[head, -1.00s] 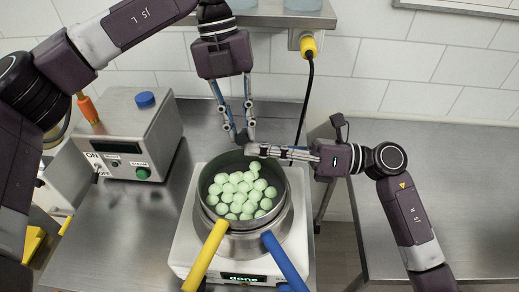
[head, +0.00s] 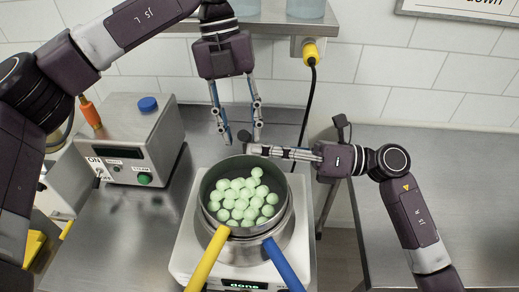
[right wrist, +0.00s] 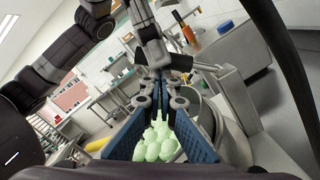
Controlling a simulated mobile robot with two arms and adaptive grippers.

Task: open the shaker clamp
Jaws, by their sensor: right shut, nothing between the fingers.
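A dark sieve (head: 203,186) full of pale green balls (head: 240,200) sits in a steel pot (head: 285,228) on a white shaker base (head: 183,258). A small dark piece (head: 243,136), perhaps the clamp, shows at the back rim; its state is unclear. My left gripper (head: 242,138) points down from above, its fingers open on either side of that piece, with no clear contact. My right gripper (head: 250,149) lies level from the right, shut and empty, its tips just over the back rim. It also shows in the right wrist view (right wrist: 160,98), above the balls.
A yellow handle (head: 207,260) and a blue handle (head: 284,265) reach toward the front. A control box (head: 132,150) with buttons stands left. A black cable (head: 304,105) hangs behind. The right-hand steel table (head: 470,190) is clear.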

